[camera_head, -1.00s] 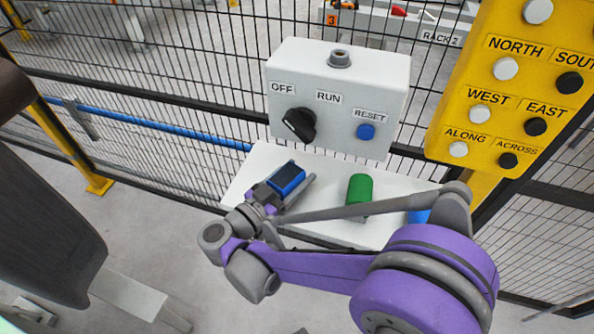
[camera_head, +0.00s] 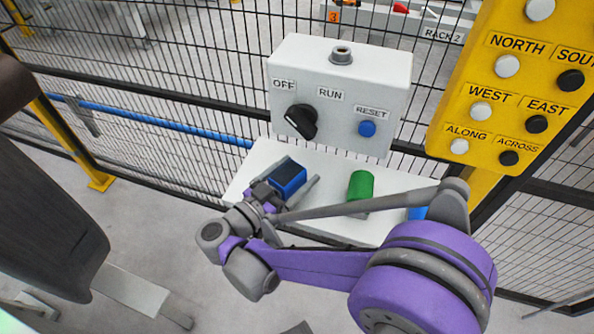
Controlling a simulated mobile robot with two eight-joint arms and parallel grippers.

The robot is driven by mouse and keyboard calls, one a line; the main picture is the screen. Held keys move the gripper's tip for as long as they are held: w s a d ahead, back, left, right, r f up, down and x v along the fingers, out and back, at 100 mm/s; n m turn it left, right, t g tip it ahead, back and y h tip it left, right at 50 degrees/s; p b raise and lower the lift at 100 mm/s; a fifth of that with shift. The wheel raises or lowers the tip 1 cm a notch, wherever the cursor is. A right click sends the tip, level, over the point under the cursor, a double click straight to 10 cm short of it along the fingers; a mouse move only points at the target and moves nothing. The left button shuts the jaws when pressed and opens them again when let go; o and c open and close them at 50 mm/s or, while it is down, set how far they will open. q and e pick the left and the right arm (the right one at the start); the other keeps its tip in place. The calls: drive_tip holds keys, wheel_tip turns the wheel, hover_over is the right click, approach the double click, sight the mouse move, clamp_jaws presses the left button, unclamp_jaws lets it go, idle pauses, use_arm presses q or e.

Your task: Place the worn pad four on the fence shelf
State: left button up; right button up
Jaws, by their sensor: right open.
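A small block with a dark top and blue sides (camera_head: 290,175), which looks like the worn pad, is on the white fence shelf (camera_head: 328,168) at its left part. My right gripper (camera_head: 292,188) is at the shelf with its fingers open on either side of the block. I cannot tell whether a finger touches it. The block's near end is partly hidden by the gripper. I see no number on the block. My left gripper is not in view.
A green cylinder (camera_head: 361,185) stands on the shelf right of the block. A blue object (camera_head: 417,213) is partly hidden behind my arm. A white switch box (camera_head: 341,92) hangs above the shelf. A yellow button panel (camera_head: 500,90) is at the right. Mesh fence runs behind.

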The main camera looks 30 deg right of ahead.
sight(276, 190)
drive_tip(key=p+v, duration=0.1)
drive_tip(key=v, duration=1)
drive_tip(key=shift+a, duration=0.15)
